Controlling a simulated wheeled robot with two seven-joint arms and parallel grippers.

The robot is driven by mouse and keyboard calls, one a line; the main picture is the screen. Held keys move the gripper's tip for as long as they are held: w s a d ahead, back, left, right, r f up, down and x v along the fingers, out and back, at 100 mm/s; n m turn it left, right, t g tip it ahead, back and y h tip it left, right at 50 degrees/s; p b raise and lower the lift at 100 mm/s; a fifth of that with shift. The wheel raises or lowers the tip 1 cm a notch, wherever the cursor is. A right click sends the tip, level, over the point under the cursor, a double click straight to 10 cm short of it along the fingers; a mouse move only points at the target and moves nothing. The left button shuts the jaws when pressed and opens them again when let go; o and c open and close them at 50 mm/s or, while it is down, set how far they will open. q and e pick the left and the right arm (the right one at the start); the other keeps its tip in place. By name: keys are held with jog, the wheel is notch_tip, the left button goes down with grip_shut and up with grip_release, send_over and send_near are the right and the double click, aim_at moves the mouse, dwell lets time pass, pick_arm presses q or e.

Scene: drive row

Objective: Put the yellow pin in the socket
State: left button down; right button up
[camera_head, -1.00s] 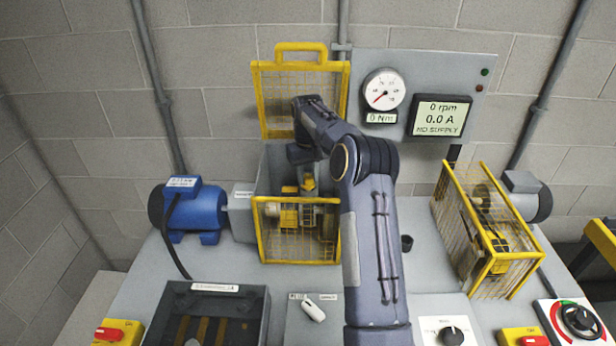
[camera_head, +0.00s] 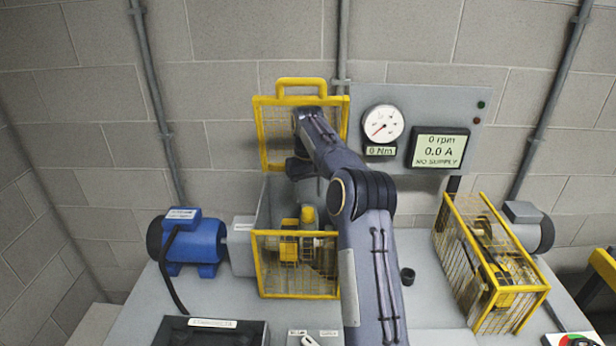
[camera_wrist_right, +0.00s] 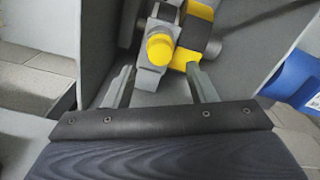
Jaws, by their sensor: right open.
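The yellow pin (camera_head: 308,215) stands upright with its round head up, on the grey and yellow coupling inside the open guard box; it also shows in the wrist view (camera_wrist_right: 160,48). My right gripper (camera_wrist_right: 162,87) is open and empty. The pin head lies beyond and between its two fingertips, with a visible gap. In the head view my right gripper (camera_head: 307,185) hangs above the pin, its fingers mostly hidden by the wrist. A small dark cup (camera_head: 407,276), possibly a socket, stands on the bench right of my arm. The pin's lower end is hidden. My left gripper is out of view.
The yellow mesh guard (camera_head: 295,265) fronts the box, and its raised lid (camera_head: 275,140) stands behind my wrist. A blue motor (camera_head: 190,243) is at left. Another yellow mesh cage (camera_head: 487,265) is at right. The display (camera_head: 438,148) reads 0 rpm and NO SUPPLY.

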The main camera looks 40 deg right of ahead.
aim_at(308, 210)
notch_tip(308, 210, up, 6)
jog(key=p, duration=0.1)
jog(key=shift+r, duration=0.25)
jog(key=s+a+r+n+t+y, duration=0.1)
jog(key=s+a+r+t, duration=0.1)
jog(key=s+a+r, duration=0.35)
jog(key=s+a+r+t+y, duration=0.1)
jog(key=s+a+r, duration=0.1)
jog(key=s+a, duration=0.5)
jog(key=s+a+f+t, duration=0.1)
jog(key=s+a+f, duration=0.2)
jog(key=s+a, duration=0.2)
jog(key=s+a+f+y, duration=0.1)
jog(key=s+a+f, duration=0.3)
jog(key=s, duration=0.5)
jog(key=s+a+f+n+t, duration=0.1)
jog(key=s+a+f, duration=0.3)
jog(key=s+a, duration=0.2)
jog(key=shift+s+f+t+y, duration=0.15)
jog(key=shift+s+t+y, duration=0.2)
jog(key=shift+s, duration=0.4)
jog(key=shift+a, duration=0.1)
